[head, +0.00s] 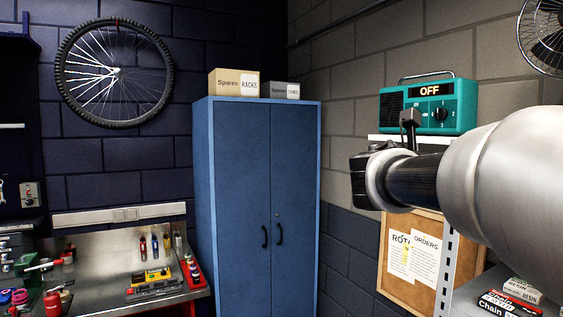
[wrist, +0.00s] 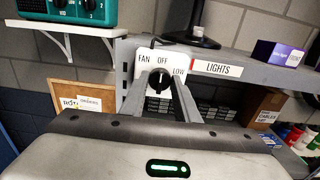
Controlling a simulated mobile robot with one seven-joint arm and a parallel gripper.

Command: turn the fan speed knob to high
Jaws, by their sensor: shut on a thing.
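The plate shows the words FAN, OFF and LOW; I see no high mark, and the lower plate is hidden. My gripper (wrist: 159,84) reaches the knob with one finger on each side and is shut on it. The knob's exact pointing is hard to read. In the head view my arm hides the knob and fingertips. A caged fan (head: 546,38) shows at the top right.
A teal radio (head: 428,107) reading OFF stands on a white wall shelf, left of the knob in the wrist view. A LIGHTS label (wrist: 217,69) and a purple box (wrist: 278,53) are to the right. A blue cabinet (head: 240,190) stands further left.

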